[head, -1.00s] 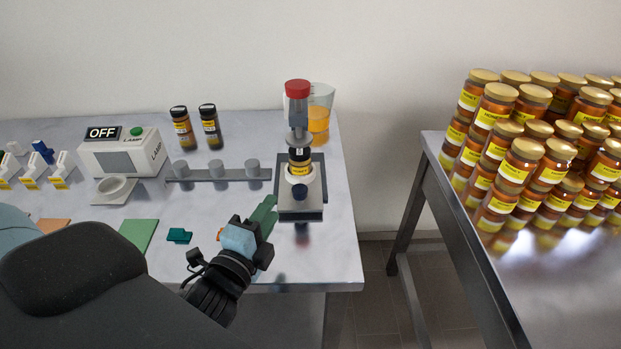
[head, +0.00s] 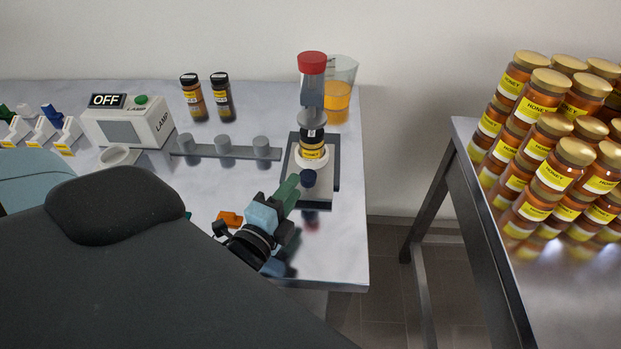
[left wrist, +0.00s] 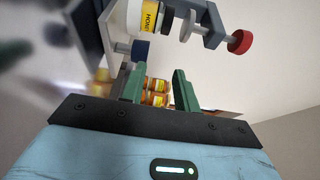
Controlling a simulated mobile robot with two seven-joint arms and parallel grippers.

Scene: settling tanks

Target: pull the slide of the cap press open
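The cap press (head: 333,165) stands at the right end of the table, with a red knob (head: 312,62) on top and a dark jar with a yellow label (head: 313,150) in its white holder. The dark blue knob of its slide (head: 308,178) sticks out at the front; it also shows in the left wrist view (left wrist: 140,50). My left gripper (head: 291,186) has green fingers and is just left of and in front of this knob. In the left wrist view its fingers (left wrist: 158,82) are apart with nothing held; the knob lies beyond the left finger. My right gripper is out of view.
A grey rack (head: 225,151), the lamp box reading OFF (head: 130,122) and two dark bottles (head: 208,98) stand left of the press. A beaker (head: 340,85) is behind it. An orange piece (head: 230,218) lies near my gripper. Honey jars (head: 555,150) fill another table at right.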

